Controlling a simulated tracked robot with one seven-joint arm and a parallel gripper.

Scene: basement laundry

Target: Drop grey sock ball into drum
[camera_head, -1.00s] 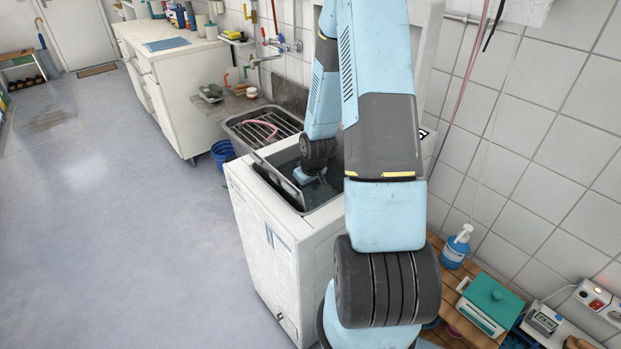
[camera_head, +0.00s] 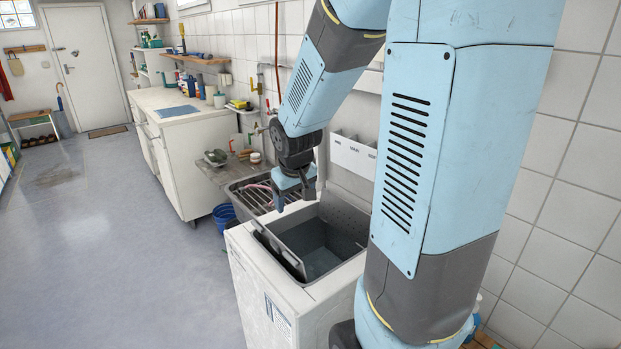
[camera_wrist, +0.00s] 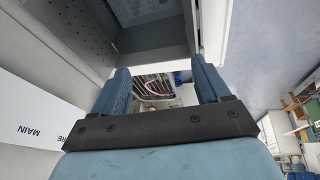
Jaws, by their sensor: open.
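The top-loading washer (camera_head: 262,302) stands in front of me with its top open. My gripper (camera_head: 294,203) is above the washer's top, near the far left edge of the opening. In the wrist view my gripper (camera_wrist: 160,76) has its two blue fingers apart with nothing between them. I see no grey sock ball in either view; part of the drum is hidden from sight.
A raised flap (camera_head: 279,250) stands along the opening's left side. A sink with a wire rack (camera_head: 262,196) lies just beyond the washer, with a blue bucket (camera_head: 224,216) beside it. A labelled white dispenser (camera_head: 352,156) is behind the opening. The floor to the left is clear.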

